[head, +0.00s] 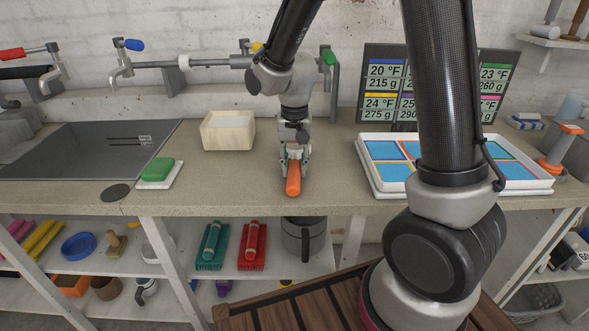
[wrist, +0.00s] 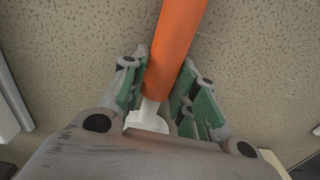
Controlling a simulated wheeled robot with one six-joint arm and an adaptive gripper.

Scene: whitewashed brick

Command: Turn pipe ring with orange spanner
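The orange spanner (head: 293,180) is at my gripper over the counter, its orange handle pointing toward the front edge. My gripper (head: 294,153) points down with its fingers around the spanner. In the wrist view the orange handle (wrist: 174,45) lies between the green finger pads, which appear closed against its sides. A pale metal end (wrist: 148,115) of the spanner shows below the handle, and the rest is hidden by the gripper. A wall pipe (head: 215,62) runs behind, with a pale collar (head: 184,62) that may be the pipe ring.
On the counter (head: 235,178) are a cream box (head: 228,130), a green sponge (head: 158,169) on a white dish and a white tray (head: 365,178) of blue panels. A display board (head: 376,85) stands behind.

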